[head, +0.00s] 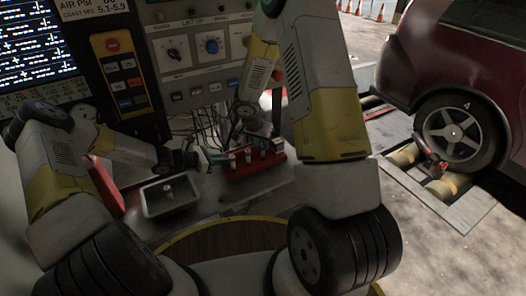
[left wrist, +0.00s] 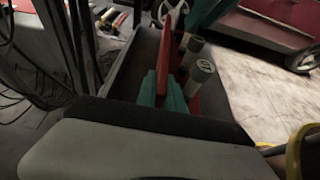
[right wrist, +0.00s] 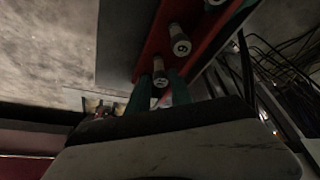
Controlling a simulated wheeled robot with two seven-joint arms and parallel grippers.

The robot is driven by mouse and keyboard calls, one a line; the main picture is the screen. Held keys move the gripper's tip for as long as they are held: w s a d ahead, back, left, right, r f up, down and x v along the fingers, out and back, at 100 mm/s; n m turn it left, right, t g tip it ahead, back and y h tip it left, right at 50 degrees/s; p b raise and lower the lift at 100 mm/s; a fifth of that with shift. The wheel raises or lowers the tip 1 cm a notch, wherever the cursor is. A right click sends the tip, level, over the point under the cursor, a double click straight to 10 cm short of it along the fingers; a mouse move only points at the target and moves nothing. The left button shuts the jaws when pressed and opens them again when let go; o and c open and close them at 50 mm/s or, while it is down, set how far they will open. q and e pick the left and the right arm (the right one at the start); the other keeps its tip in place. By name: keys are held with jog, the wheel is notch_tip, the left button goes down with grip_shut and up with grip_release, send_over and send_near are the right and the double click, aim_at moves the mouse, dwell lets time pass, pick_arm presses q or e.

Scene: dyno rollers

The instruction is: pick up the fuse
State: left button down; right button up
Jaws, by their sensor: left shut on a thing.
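A red rack (head: 240,172) with several upright grey fuses (head: 248,155) stands on the bench in the head view. My left gripper (head: 212,156) is at the rack's left end. In the left wrist view its teal fingers (left wrist: 163,90) are closed on a red wall of the rack (left wrist: 165,48), with a grey fuse (left wrist: 203,72) just beside them. My right gripper (head: 272,143) is at the rack's right end. In the right wrist view its teal fingers (right wrist: 160,95) stand apart on either side of a fuse (right wrist: 160,77). Whether they touch it is unclear.
A grey tray (head: 150,207) with a small upright piece in it lies left of the rack. A control panel (head: 205,50) and hanging cables stand behind. A dark red car (head: 460,60) is on rollers at the right. Some bare bench shows in front of the rack.

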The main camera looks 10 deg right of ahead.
aim_at(263, 152)
jog(key=x, duration=0.5)
jog(key=shift+c, duration=0.3)
grip_shut()
